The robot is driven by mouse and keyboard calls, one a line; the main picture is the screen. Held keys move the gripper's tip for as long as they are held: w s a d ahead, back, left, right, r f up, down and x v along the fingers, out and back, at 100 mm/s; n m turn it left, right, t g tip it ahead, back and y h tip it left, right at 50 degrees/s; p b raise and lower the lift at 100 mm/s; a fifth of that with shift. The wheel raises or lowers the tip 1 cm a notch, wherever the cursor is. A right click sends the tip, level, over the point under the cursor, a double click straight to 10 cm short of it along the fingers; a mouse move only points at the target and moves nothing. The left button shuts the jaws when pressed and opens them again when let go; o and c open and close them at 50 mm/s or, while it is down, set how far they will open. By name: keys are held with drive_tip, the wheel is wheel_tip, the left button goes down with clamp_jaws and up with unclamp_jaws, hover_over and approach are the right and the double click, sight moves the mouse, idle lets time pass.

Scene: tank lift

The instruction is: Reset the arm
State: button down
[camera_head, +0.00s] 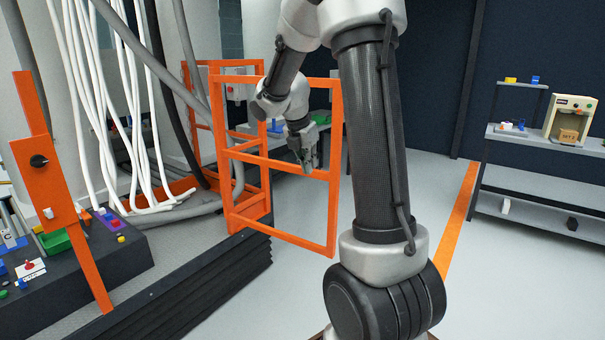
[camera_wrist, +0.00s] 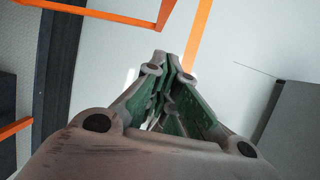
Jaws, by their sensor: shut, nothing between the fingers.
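My gripper (camera_head: 308,162) hangs at the end of my arm, fingers pointing down, in front of the open orange frame gate in the head view. In the wrist view its two green-lined fingers (camera_wrist: 169,62) come together at the tips, with nothing between them. My arm reaches up and over from the lower right, then down to the gripper. The orange gate (camera_head: 280,244) stands behind or beside the gripper; I cannot tell whether they touch.
A dark ridged barrier (camera_head: 195,290) runs along the floor at left. White hoses hang behind. At right, a grey shelf (camera_head: 545,140) holds a beige machine (camera_head: 572,105). Floor by the orange line (camera_head: 459,215) is clear.

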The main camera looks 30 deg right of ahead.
drive_tip(key=s+a+r+m+t+y, duration=0.1)
drive_tip(key=s+a+r+m, duration=0.1)
drive_tip(key=s+a+m, duration=0.2)
drive_tip(key=s+a+r+m+t+y, duration=0.1)
drive_tip(key=s+a+m, duration=0.4)
drive_tip(key=s+m, duration=0.5)
drive_tip(key=s+a+r+m+y, duration=0.2)
drive_tip(key=s+a+m, duration=0.3)
drive_tip(key=s+m, duration=0.3)
drive_tip(key=s+r, duration=0.1)
drive_tip(key=s, duration=0.3)
drive_tip(key=shift+r+t, duration=0.4)
drive_tip(key=shift+s, duration=0.15)
